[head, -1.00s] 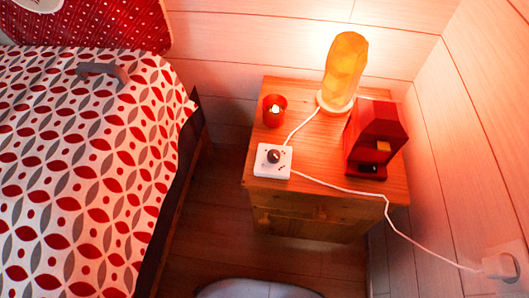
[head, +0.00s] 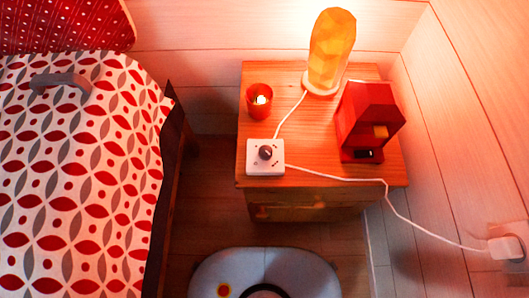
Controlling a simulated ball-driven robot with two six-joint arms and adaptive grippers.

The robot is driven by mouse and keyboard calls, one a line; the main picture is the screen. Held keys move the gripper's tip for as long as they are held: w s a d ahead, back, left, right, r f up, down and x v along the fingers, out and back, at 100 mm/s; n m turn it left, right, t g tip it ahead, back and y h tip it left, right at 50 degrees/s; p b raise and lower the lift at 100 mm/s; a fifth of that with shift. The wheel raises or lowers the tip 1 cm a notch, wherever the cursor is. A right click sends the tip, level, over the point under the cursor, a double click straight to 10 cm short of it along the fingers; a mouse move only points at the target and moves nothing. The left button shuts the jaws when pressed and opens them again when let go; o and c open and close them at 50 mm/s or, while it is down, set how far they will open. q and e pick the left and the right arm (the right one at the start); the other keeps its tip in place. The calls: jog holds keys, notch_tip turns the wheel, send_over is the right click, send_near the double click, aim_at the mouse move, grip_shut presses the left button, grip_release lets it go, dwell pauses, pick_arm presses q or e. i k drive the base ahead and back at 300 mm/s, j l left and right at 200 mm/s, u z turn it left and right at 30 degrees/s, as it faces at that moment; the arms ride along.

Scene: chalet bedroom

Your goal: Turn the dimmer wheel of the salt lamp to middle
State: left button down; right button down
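The salt lamp (head: 331,50) glows orange on its pale base at the back of the wooden nightstand. Its dimmer is a white box (head: 256,166) at the nightstand's front left corner, with a dark round wheel (head: 265,152) on top and small marks around it. The wheel's exact setting is too small to read. A white cord joins the box to the lamp, and another runs to the right. Neither of my grippers is in view.
The nightstand (head: 300,178) also bears a red candle cup (head: 259,106) and a red house-shaped object (head: 367,118). A bed (head: 85,190) with a grey-handled thing (head: 60,82) stands left. The cord runs to a wall plug (head: 505,247). Floor shows between bed and nightstand.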

aim_at(266, 151)
jog(key=k+l+u, duration=0.2)
jog(key=k, duration=0.3)
jog(key=j+u, duration=0.15)
jog(key=u, duration=0.3)
jog(key=j+u, duration=0.15)
jog(key=u, duration=0.25)
jog(key=k, duration=0.05)
